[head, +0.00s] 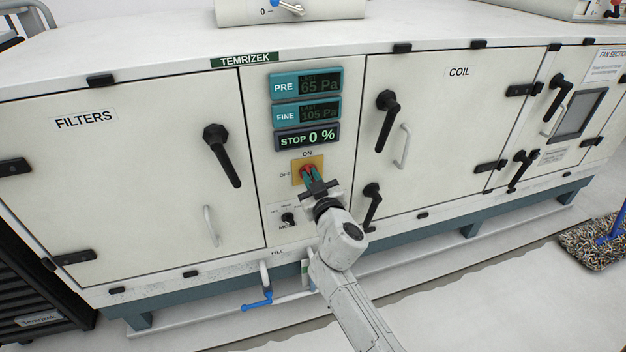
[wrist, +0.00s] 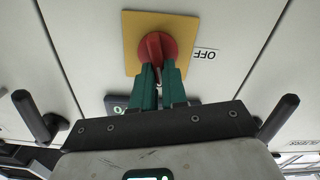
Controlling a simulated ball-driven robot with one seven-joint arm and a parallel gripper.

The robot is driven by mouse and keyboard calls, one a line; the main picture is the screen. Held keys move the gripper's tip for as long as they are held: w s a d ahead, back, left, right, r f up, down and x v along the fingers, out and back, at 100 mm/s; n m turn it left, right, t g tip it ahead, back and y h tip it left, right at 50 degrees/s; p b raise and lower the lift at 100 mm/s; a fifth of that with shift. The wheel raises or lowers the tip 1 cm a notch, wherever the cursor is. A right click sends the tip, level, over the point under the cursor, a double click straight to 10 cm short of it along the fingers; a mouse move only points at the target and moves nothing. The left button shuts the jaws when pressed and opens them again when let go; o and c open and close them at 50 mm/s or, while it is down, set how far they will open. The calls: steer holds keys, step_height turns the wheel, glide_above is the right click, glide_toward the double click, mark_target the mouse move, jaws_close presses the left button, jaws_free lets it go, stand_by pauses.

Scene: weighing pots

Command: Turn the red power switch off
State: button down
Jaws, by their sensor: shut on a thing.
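The red power switch (head: 306,168) is a round knob on a yellow square plate (head: 296,178), below the display in the middle panel. ON is printed above it and OFF to its left. In the wrist view the red knob (wrist: 174,46) shows between and above my green fingertips, with OFF upside down at the right of the yellow plate (wrist: 134,30). The knob's raised grip appears to run up and down in that view, not toward OFF. My gripper (head: 310,174) is shut on the knob; its fingers (wrist: 160,72) hide the lower part.
The display (head: 307,137) reads STOP 0 %. A small black mode knob (head: 288,218) is below left of the switch. Black door handles (head: 221,155) (head: 388,121) stick out on both sides. A blue-handled fill valve (head: 257,300) is below, and a mop head (head: 595,243) lies at right.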

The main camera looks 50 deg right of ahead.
steer(key=shift+w+a+f+n+b, duration=0.15)
steer(key=shift+f+n, duration=0.1)
steer(key=shift+n, duration=2.2)
steer(key=shift+w+a+f+n+b, duration=0.15)
steer(key=shift+f+n, duration=0.1)
steer(key=shift+n, duration=2.15)
steer(key=shift+a+f+n, duration=0.15)
steer(key=shift+f+n, duration=0.1)
steer(key=shift+n, duration=2.2)
steer(key=c, duration=1.2)
jaws_free()
steer(key=shift+o, duration=0.2)
steer(key=v, duration=1)
steer(key=shift+s+a, duration=0.25)
steer(key=shift+s, duration=0.1)
